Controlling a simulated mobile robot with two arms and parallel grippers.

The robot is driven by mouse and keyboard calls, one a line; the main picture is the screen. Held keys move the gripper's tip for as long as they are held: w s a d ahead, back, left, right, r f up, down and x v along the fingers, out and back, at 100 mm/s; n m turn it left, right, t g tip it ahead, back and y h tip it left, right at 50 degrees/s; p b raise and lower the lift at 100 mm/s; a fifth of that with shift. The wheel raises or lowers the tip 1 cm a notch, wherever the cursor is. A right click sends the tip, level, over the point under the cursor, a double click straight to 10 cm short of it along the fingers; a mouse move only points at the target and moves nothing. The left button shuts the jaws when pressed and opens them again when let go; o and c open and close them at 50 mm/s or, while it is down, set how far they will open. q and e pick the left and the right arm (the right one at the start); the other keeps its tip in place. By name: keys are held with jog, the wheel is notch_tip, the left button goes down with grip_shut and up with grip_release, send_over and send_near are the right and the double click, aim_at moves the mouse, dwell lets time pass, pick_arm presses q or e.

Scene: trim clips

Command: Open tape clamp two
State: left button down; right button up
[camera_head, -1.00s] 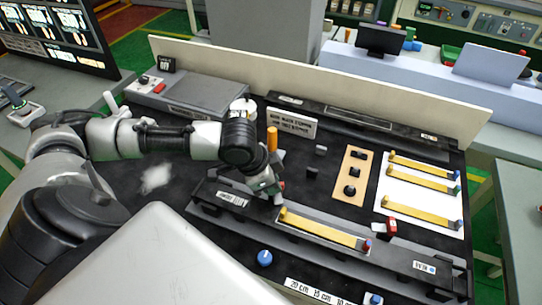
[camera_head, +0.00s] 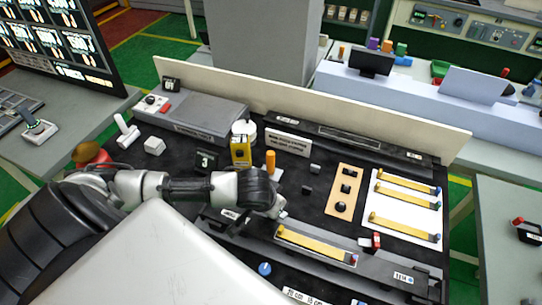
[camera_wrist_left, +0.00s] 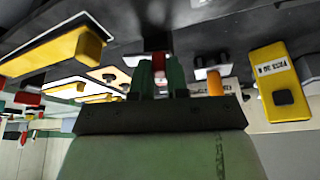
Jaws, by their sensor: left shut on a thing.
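The long dark fixture (camera_head: 335,262) holds a yellow strip (camera_head: 305,241). A red clamp handle (camera_head: 376,240) on a pale base stands near the right end of this strip. My left gripper (camera_head: 281,212) is at the strip's left end, mostly hidden behind my wrist in the head view. In the left wrist view, the green fingers (camera_wrist_left: 160,75) are shut on a small red clamp handle (camera_wrist_left: 159,62) with a pale part below it. Which clamp is number two cannot be read. My right gripper is not in view.
An orange peg (camera_head: 270,162) and a yellow box (camera_head: 240,151) stand behind my wrist. A wooden plate (camera_head: 344,190) with black knobs and a white sheet (camera_head: 404,231) with several yellow strips lie to the right. A blue knob (camera_head: 264,268) is in front.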

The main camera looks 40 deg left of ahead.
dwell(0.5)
pick_arm(q)
jog(key=c, duration=1.1)
grip_release()
jog(key=b+v, duration=0.1)
jog(key=v, duration=0.9)
jog(key=shift+s+d+r, duration=0.1)
jog(key=shift+s+r, duration=0.1)
jog(key=shift+r, duration=0.15)
